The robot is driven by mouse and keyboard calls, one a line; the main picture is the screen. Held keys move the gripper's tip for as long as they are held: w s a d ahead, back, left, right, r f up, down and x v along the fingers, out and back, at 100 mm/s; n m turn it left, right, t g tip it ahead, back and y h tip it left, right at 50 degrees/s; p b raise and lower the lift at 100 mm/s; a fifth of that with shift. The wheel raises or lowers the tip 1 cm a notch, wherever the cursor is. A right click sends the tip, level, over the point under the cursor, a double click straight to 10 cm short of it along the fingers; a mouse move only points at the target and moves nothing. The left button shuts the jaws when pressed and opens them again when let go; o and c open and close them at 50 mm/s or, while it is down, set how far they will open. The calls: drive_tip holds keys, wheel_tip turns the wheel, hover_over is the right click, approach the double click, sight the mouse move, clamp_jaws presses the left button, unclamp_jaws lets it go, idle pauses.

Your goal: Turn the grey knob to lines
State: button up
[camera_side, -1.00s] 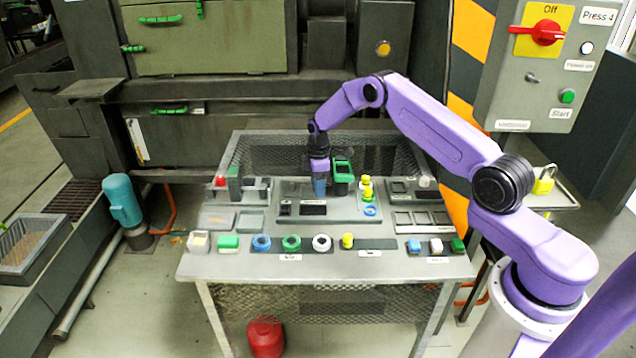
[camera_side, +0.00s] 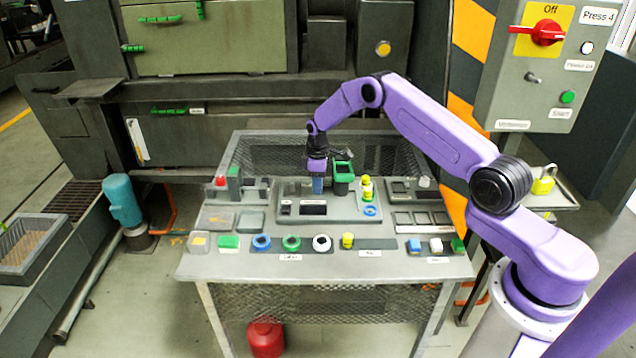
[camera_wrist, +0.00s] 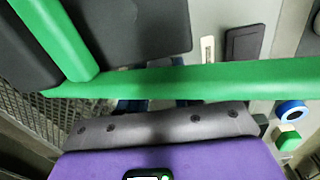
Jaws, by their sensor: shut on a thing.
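My gripper (camera_side: 318,188) points straight down at the raised grey panel (camera_side: 343,216) in the middle of the table, just left of the green-rimmed hopper (camera_side: 344,178). Its blue fingers are close together, shut at the spot where the grey knob would be. I cannot make out the knob itself or the lines; the fingers cover that spot in the side view. In the wrist view the hopper's green rim (camera_wrist: 220,80) crosses the picture and hides the fingertips. Only bits of the blue fingers show behind it.
The hopper stands very near my wrist. A red emergency-type button (camera_side: 220,182) is at left.

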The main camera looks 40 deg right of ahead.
drive_tip(key=shift+m, duration=1.3)
drive_tip(key=o, duration=1.1)
drive_tip(key=shift+c, duration=0.2)
drive_tip(key=shift+r, duration=0.15)
wheel_tip(320, 180, up, 17)
drive_tip(key=shift+s+a, duration=0.2)
drive_tip(key=shift+a, duration=0.15)
drive_tip(key=shift+r, duration=0.1)
